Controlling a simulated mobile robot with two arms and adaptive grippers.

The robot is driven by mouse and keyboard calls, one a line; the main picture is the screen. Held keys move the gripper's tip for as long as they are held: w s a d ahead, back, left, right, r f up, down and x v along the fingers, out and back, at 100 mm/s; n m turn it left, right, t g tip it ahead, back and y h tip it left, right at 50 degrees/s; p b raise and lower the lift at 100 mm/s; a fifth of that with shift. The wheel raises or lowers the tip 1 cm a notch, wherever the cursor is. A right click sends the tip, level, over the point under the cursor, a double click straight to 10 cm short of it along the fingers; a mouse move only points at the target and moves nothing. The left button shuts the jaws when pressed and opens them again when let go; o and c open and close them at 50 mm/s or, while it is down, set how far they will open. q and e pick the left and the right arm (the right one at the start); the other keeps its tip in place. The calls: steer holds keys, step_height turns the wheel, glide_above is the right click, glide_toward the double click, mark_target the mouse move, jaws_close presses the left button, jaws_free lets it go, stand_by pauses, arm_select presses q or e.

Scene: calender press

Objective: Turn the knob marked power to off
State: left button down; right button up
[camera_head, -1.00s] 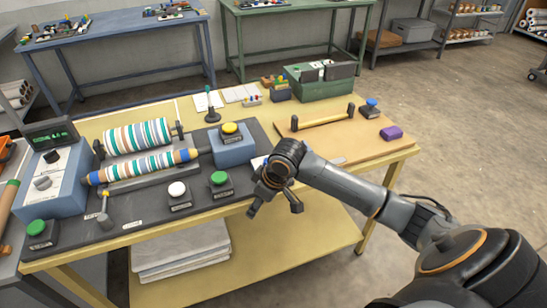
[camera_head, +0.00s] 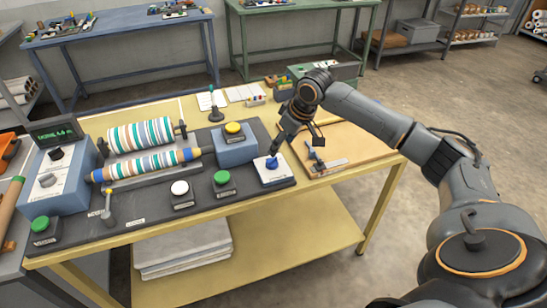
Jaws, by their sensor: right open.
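A blue knob (camera_head: 271,163) stands on a small white plate (camera_head: 273,175) at the right end of the dark press base. The plate's lettering is too small to read. My right gripper (camera_head: 295,156) is open and empty, just right of and above the blue knob. One finger comes close to the knob; I cannot tell whether they touch. The blue control box (camera_head: 62,190) at the left carries a black knob (camera_head: 56,154) and a grey knob (camera_head: 47,180), whose labels I cannot read. My left gripper is not in view.
Green (camera_head: 222,178), white (camera_head: 180,188) and yellow (camera_head: 233,128) buttons sit left of the blue knob. A lever (camera_head: 107,208) stands at the front left. A wooden board (camera_head: 350,150) lies under my arm at the right.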

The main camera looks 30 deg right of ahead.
mark_target(273, 159)
steer(key=x, duration=0.8)
steer(key=shift+w+f+p, duration=0.15)
steer(key=shift+f+p, duration=0.15)
steer(key=shift+f, duration=0.1)
steer(key=c, duration=1.2)
